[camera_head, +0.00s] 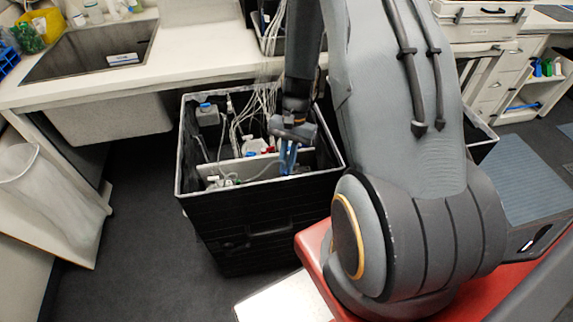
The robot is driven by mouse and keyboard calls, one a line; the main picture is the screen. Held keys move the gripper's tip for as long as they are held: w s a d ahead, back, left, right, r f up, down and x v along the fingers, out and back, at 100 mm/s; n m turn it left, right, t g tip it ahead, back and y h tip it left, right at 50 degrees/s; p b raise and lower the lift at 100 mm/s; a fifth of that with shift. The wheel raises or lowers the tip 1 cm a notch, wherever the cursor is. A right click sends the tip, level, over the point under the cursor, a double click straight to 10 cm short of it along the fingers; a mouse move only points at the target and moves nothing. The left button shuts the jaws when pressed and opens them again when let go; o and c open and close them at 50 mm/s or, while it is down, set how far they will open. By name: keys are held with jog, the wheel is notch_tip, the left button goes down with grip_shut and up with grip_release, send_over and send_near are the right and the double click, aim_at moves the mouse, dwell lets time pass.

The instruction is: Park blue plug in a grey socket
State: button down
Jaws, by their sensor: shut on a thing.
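My gripper (290,139) hangs down into a large black box (262,216) in the middle of the camera_head view. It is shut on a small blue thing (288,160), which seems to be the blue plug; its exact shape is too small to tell. The blue thing is beside a light grey panel (228,176) inside the box. I cannot tell whether it touches the panel. No grey socket can be made out clearly, as my gripper and the box's front wall hide part of the inside.
The box holds white cables (243,112), a bottle with a blue cap (207,113) and other white containers. A counter with a sink (95,50) runs behind. A bin (45,190) stands at the left. Dark floor (140,240) is clear left of the box.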

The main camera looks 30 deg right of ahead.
jog(key=shift+f, duration=0.5)
jog(key=c, duration=1.7)
grip_release()
jog(key=shift+c, duration=0.2)
jog(key=shift+r, duration=0.1)
jog(key=b+v, duration=0.2)
jog(key=v, duration=0.4)
jog(key=s+a+r+n+t+h, duration=0.1)
jog(key=s+a+r+n+t, duration=0.1)
jog(key=r, duration=0.5)
jog(key=s+a+r+n+t+h, duration=0.2)
jog(key=s+a+r+n, duration=0.2)
jog(key=a+r+n, duration=0.3)
jog(key=shift+s+a+r+n, duration=0.3)
jog(key=shift+r+n, duration=0.15)
jog(key=shift+n, duration=0.05)
